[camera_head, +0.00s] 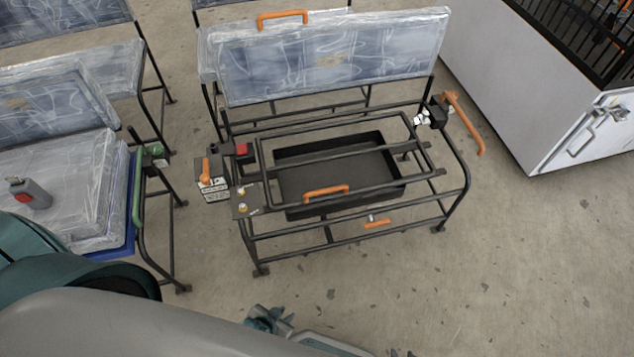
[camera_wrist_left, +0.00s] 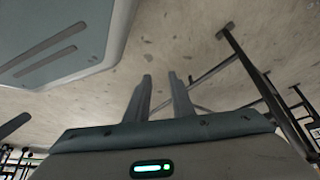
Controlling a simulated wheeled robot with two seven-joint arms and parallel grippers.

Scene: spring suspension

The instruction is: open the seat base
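The seat base is a black tubular frame (camera_head: 262,165) lying flat over a dark open box (camera_head: 340,174) inside the bench frame (camera_head: 463,180). An orange handle (camera_head: 326,191) sits on its near edge. Another small orange handle (camera_head: 377,223) is lower on the front. My left gripper (camera_head: 268,318) is low in the head view, in front of the bench and apart from it, partly hidden by my arm. In the left wrist view its two fingers (camera_wrist_left: 160,76) are apart with nothing between them. I cannot make out my right gripper in either view.
A plastic-wrapped backrest (camera_head: 330,60) with an orange top handle (camera_head: 282,18) stands behind. An orange lever (camera_head: 464,122) is at the right side and another (camera_head: 206,170) at the left. Wrapped seats (camera_head: 70,180) stand left, a white cabinet (camera_head: 540,90) right. Front right floor is clear.

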